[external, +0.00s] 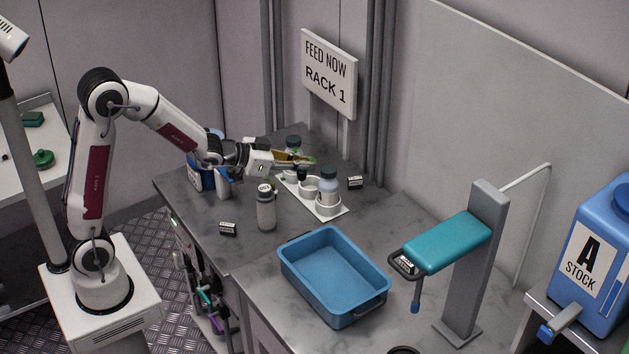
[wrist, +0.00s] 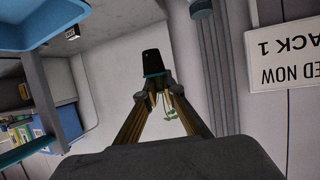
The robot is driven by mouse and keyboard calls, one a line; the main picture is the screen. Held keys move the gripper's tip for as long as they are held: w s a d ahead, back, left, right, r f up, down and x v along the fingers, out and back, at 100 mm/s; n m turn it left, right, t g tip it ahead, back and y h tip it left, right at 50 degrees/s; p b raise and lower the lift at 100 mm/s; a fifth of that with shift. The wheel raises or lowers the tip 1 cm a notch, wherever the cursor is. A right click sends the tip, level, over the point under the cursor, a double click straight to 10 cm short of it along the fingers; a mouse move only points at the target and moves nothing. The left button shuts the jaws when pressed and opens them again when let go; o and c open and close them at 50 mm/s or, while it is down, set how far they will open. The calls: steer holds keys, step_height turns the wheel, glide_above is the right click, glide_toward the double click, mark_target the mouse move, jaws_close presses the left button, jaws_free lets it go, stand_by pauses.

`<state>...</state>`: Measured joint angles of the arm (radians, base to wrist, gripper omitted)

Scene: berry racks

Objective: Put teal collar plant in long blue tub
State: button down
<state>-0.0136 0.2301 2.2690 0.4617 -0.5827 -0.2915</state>
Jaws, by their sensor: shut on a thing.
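My gripper (external: 309,161) is shut on the teal collar plant, a small black pot (wrist: 152,62) with a thin teal band at its rim. In the wrist view, which is upside down, the pot sits between the fingertips (wrist: 154,85) and green leaves (wrist: 172,115) show between the fingers. In the external view the dark pot (external: 302,174) hangs just above the white rack, partly hidden by the fingers. The long blue tub (external: 290,264) stands empty on the front counter, to the right of and nearer than my gripper.
The white rack (external: 341,212) holds several pots and bottles. A teal-topped grey stand (external: 462,275) is right of the tub. A blue container (external: 196,180) is behind my wrist. A sign (external: 329,75) stands behind.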

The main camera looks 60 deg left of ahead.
steer(key=s+d+r+m+g+h, duration=0.1)
steer(key=s+d+m+g+h, duration=0.2)
steer(key=d, duration=0.8)
steer(key=s+m+h, duration=0.2)
steer(key=s+h, duration=0.1)
steer(key=shift+d+r+m, duration=0.15)
steer(key=shift+d+m, duration=0.15)
steer(key=shift+m, duration=0.1)
steer(key=shift+s, duration=0.1)
step_height(320, 180, down, 6)
steer(key=shift+f, duration=0.2)
steer(key=shift+f, duration=1.8)
steer(key=shift+f, duration=0.6)
